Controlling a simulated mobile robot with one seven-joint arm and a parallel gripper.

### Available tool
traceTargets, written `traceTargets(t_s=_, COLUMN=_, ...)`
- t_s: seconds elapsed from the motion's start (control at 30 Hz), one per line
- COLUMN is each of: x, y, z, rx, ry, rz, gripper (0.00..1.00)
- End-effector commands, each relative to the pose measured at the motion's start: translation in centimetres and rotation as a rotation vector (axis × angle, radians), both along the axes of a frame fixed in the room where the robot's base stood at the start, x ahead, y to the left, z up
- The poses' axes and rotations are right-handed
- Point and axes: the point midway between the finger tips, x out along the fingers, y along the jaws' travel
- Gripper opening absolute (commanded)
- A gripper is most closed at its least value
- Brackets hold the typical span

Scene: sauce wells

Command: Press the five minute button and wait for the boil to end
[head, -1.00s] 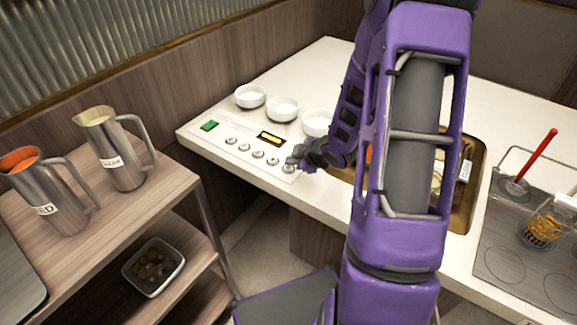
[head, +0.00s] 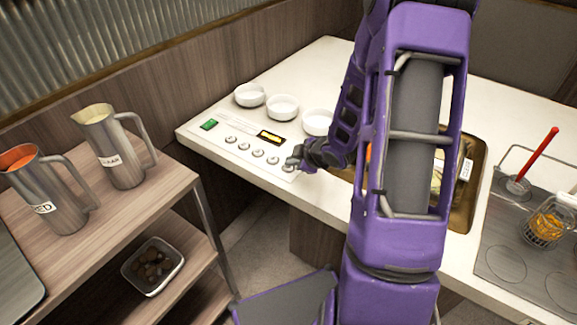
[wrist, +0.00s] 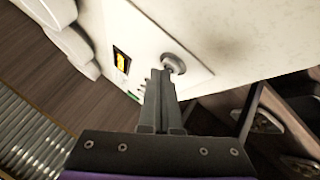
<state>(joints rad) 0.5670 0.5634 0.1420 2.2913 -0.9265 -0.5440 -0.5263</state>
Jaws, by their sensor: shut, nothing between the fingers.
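The white control panel (head: 222,147) lies on the counter, with a row of round silver buttons, a lit yellow display (head: 271,137) and a green switch (head: 209,124). My gripper (head: 292,163) is shut and empty, at the rightmost button (head: 288,168) of the row. In the wrist view my gripper's fingertips (wrist: 164,72) are at the edge of a round silver button (wrist: 174,63). I cannot tell if it is pressed in. The button markings and the display digits are too small to read.
White bowls (head: 282,108) stand behind the panel. A brass-coloured tray (head: 461,205) and a cooktop (head: 500,262) with a wire basket (head: 541,232) lie to the right. Two metal pitchers (head: 122,160) stand on the wooden cart at left.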

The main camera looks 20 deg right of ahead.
Motion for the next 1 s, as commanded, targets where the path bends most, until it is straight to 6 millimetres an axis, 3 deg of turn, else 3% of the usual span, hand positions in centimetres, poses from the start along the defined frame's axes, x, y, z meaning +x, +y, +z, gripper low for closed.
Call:
traceTargets(t_s=0.37, x=0.0, y=0.0, z=-0.3, rx=0.000, ry=0.000, rz=0.000, gripper=0.00)
traceTargets(t_s=1.0, x=0.0, y=0.0, z=0.9, rx=0.000, ry=0.000, rz=0.000, gripper=0.00)
